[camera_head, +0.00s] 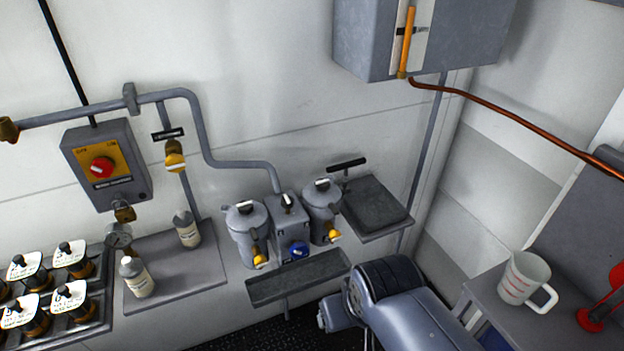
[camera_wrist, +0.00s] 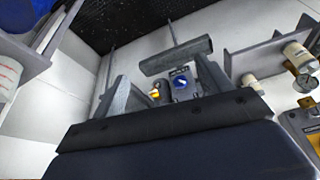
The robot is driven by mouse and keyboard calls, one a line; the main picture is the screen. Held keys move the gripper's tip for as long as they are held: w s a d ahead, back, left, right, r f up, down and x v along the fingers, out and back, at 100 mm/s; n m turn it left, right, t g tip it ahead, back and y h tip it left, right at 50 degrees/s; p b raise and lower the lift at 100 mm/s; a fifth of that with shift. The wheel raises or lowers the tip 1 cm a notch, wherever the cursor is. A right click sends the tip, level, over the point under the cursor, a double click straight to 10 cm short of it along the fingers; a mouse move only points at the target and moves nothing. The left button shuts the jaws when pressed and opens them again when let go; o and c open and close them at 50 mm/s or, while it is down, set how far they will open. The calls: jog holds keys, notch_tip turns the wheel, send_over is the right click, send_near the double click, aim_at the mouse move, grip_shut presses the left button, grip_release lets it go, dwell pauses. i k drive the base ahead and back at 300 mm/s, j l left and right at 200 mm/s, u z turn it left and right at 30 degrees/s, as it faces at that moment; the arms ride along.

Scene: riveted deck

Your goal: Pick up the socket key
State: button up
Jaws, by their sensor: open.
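A dark T-shaped bar on a short stem (camera_head: 346,164), which looks like the socket key, stands at the back left corner of a small grey shelf (camera_head: 398,225) on the wall in the head view. I cannot make it out in the wrist view. My gripper (camera_wrist: 160,68) shows in the wrist view with its two grey fingers apart and nothing between them. Beyond the fingers are the blue knob (camera_wrist: 180,83) and a yellow-tipped tap (camera_wrist: 155,93). In the head view my arm is low in the middle, below the shelf, and the fingers are not clearly seen.
Two grey canisters (camera_head: 244,230) flank a box with a blue knob (camera_head: 298,250), above a grey trough (camera_head: 298,278). Left are bottles (camera_head: 139,278) on a ledge. Right, a bench holds a measuring jug (camera_head: 523,279) and a red object (camera_head: 597,312). A grey cabinet (camera_head: 480,40) overhangs.

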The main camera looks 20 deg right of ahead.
aim_at(345, 188)
jog(key=z, duration=0.5)
jog(key=i+z, duration=0.35)
jog(key=i, duration=0.65)
